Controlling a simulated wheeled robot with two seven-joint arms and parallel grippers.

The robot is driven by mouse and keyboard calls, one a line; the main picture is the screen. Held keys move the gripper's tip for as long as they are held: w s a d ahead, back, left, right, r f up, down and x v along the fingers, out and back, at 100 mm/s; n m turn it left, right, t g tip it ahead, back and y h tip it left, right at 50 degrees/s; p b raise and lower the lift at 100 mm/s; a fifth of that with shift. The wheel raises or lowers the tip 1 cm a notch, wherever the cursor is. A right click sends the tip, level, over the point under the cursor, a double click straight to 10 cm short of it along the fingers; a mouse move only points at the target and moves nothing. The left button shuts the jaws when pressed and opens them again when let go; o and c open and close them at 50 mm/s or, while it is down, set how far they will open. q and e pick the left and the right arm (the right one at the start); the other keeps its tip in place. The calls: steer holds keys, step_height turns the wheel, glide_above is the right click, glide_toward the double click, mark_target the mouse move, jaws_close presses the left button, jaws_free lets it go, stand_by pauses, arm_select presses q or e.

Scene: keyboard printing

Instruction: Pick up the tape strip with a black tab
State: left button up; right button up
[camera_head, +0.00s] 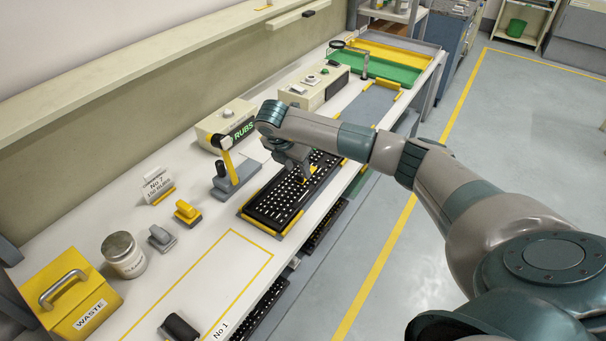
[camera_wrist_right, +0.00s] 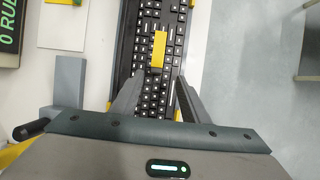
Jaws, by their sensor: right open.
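A yellow tape strip (camera_wrist_right: 158,48) lies across the keys of a black keyboard (camera_wrist_right: 148,101) in the right wrist view. In the head view the right gripper (camera_head: 303,171) points down at the keyboard (camera_head: 277,201). My left gripper is not in view.
A grey stand with a yellow lever (camera_head: 227,160) is left of the keyboard, with a RUBS box (camera_head: 213,122) behind it. A yellow waste bin (camera_head: 70,291), a jar (camera_head: 123,254) and small stamps (camera_head: 187,211) stand nearer.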

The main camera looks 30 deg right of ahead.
mark_target(299, 175)
stand_by(0.3)
steer(key=shift+w+d+f+p, duration=0.25)
steer(key=shift+f+p, duration=0.35)
steer(key=shift+p, duration=0.2)
steer(key=p+x, duration=0.1)
steer(key=x, duration=0.2)
steer(key=shift+w+a+p, duration=0.1)
steer(key=shift+a+p, duration=0.05)
steer(key=shift+p, duration=0.15)
steer(key=shift+w+f, duration=0.1)
steer(key=shift+f, duration=0.35)
jaws_close()
